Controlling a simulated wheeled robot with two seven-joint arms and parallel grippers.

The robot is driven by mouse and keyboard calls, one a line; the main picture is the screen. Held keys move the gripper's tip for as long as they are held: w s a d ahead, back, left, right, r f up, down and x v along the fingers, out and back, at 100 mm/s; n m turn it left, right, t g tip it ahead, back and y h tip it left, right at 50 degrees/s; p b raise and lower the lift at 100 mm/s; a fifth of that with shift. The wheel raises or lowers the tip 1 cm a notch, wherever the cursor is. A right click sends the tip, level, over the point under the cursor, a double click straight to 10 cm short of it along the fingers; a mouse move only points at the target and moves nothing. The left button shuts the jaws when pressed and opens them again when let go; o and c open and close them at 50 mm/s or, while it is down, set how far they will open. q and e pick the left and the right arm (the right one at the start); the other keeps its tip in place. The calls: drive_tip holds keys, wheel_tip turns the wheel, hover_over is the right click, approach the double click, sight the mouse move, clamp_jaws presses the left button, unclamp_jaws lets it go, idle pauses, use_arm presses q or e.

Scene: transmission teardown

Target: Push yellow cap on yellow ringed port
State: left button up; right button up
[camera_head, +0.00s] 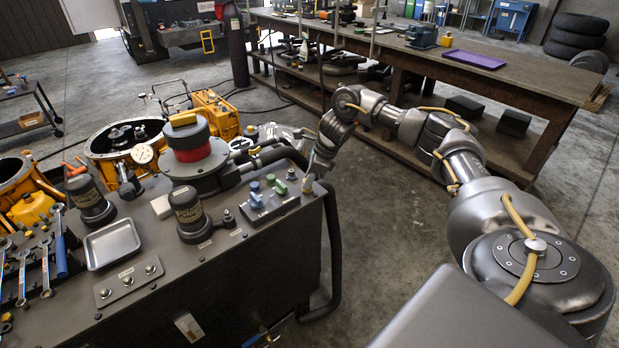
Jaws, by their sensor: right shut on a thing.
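My right arm comes in from the right and bends down to the bench's right edge. My right gripper (309,182) is there, at the right end of a small port block (272,205). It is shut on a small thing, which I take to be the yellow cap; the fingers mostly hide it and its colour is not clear. The block carries a blue cap (254,188) and green caps (280,186) left of the gripper. The yellow ringed port cannot be made out; it may be hidden by the gripper. My left gripper is not in view.
The dark bench (240,270) holds a red-and-black cylinder (188,150), dark canisters (188,212), a metal tray (112,244) and wrenches (46,265). A black hose (335,240) hangs off its right side. Open floor lies between it and a long workbench (480,80).

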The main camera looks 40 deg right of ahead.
drive_tip(key=shift+f, duration=0.25)
drive_tip(key=o, duration=1)
drive_tip(key=shift+r, duration=0.15)
drive_tip(key=shift+r+p, duration=1.1)
drive_tip(key=shift+r, duration=0.3)
drive_tip(key=shift+r, duration=0.1)
wheel_tip(320, 180, up, 6)
drive_tip(key=p, duration=0.4)
